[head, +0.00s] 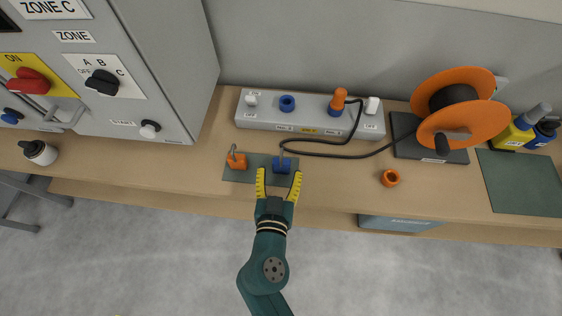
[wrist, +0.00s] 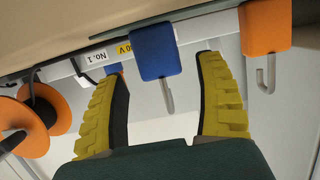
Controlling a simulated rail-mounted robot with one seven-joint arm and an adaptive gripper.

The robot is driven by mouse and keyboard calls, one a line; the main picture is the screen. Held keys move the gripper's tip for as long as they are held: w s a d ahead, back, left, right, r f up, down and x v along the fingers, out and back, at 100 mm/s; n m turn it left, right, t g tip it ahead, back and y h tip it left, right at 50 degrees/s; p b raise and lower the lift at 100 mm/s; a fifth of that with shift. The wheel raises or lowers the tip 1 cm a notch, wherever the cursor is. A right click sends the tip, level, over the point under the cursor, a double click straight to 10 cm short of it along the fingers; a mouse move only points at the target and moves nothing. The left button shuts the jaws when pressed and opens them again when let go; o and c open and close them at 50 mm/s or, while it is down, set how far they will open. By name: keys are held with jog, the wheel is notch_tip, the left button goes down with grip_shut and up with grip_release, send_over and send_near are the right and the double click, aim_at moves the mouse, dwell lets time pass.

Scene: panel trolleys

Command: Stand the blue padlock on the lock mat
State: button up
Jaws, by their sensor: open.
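The blue padlock (head: 281,166) stands upright with its shackle up, on the right part of the dark green lock mat (head: 258,161). The wrist view shows the blue padlock (wrist: 156,52) beyond the gap between my fingertips, with no clear contact. An orange padlock (head: 237,162) stands on the left part of the mat; it also shows in the wrist view (wrist: 265,27). My gripper (head: 279,174) is open and empty at the front of the blue padlock, its yellow fingers (wrist: 165,80) pointing at it. The gripper hides part of the mat's front edge.
A grey socket strip (head: 310,121) with a black cable stands behind the mat. Another green mat (head: 525,183) lies far right. A grey cabinet (head: 175,60) bounds the left.

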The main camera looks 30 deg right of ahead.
jog(key=v, duration=0.8)
jog(key=w+r+t+y, duration=0.1)
jog(key=w+r, duration=0.1)
jog(key=r, duration=0.4)
jog(key=w+d+r+t+y, duration=0.1)
jog(key=w+r, duration=0.2)
jog(key=r, duration=0.2)
jog(key=w+r+t, duration=0.1)
jog(key=w+r, duration=0.1)
jog(key=r, duration=0.4)
notch_tip(320, 180, up, 20)
jog(key=s+a+n+t+y, duration=0.2)
jog(key=n+t+y, duration=0.3)
jog(key=n+t, duration=0.1)
jog(key=shift+s+y, duration=0.2)
jog(key=shift+y, duration=0.1)
jog(key=shift+a+p, duration=0.1)
jog(key=shift+p, duration=0.2)
notch_tip(320, 180, up, 37)
jog(key=p, duration=3.7)
jog(key=shift+r+p, duration=0.2)
jog(key=shift+p, duration=0.1)
